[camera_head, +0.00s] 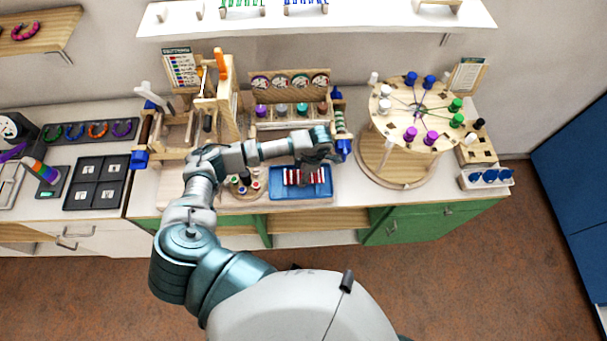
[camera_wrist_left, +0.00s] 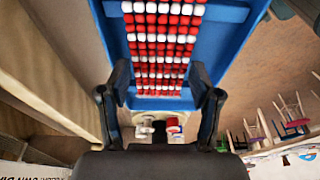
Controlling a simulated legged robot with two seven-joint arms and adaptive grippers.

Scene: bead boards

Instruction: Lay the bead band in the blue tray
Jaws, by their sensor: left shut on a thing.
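The bead band (camera_head: 303,177), red and white, lies over the blue tray (camera_head: 298,197), within its outline in the head view. In the left wrist view the band (camera_wrist_left: 162,45) runs lengthwise over the tray's blue surface (camera_wrist_left: 222,50); I cannot tell whether it touches the floor of the tray. My left gripper (camera_head: 309,165) is above the tray, and its fingers (camera_wrist_left: 163,82) are on either side of the band's near end, shut on it. The gripper hides part of the band in the head view. My right gripper is not in view.
A round wooden carousel (camera_head: 415,110) with coloured spools stands right of the tray. A wooden loom frame (camera_head: 190,120) and a rack of jars (camera_head: 288,100) stand behind. A small round holder (camera_head: 243,190) with little pots is close left of the tray. The counter's front edge is just before it.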

